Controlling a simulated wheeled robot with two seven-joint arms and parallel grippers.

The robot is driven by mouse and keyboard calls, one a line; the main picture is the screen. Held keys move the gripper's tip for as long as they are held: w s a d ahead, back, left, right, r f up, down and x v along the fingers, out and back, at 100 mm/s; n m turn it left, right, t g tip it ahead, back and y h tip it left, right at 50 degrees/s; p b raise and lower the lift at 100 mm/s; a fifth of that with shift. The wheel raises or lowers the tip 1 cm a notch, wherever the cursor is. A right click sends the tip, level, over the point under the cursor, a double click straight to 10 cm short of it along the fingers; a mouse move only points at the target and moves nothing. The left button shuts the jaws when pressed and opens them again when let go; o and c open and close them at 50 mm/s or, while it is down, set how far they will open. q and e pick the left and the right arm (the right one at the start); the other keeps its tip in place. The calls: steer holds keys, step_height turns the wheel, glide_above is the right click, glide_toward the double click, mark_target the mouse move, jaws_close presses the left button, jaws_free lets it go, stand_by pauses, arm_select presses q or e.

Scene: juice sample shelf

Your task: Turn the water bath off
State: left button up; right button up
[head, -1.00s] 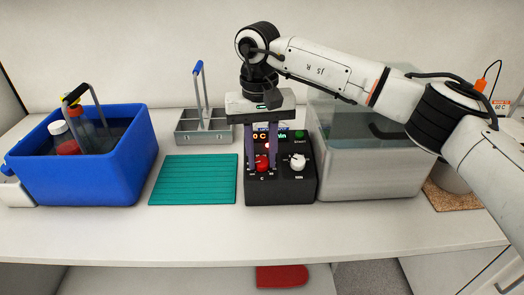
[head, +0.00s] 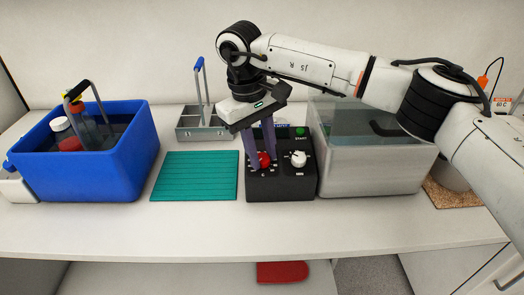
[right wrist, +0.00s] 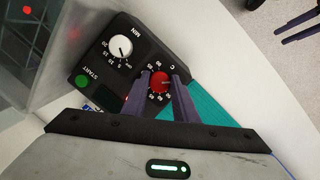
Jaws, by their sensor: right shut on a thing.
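The black water bath control box (head: 283,185) stands on the bench with a red knob marked C, a white knob (head: 298,158) marked MIN and a green START button (head: 300,131). My right gripper (head: 262,164) points down and is shut on the red knob (head: 264,159); in the right wrist view its fingers (right wrist: 170,88) flank the red knob (right wrist: 159,82). The gripper is turned at an angle to the box. The display is mostly hidden behind the gripper and looks dark where it shows. The clear water bath tank (head: 375,165) stands right of the box.
A blue tub (head: 95,170) holding water and capped bottles stands at the left. A teal mat (head: 195,177) lies left of the box, with a grey metal carrier (head: 190,134) behind it. A cork mat (head: 452,194) is at the right. The bench front is clear.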

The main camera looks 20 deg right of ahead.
steer(key=shift+r, duration=0.1)
steer(key=o, duration=1.1)
steer(key=shift+c, duration=0.2)
step_height(320, 180, up, 10)
steer(key=a, duration=0.1)
steer(key=shift+a+b, duration=0.3)
steer(key=shift+b, duration=0.1)
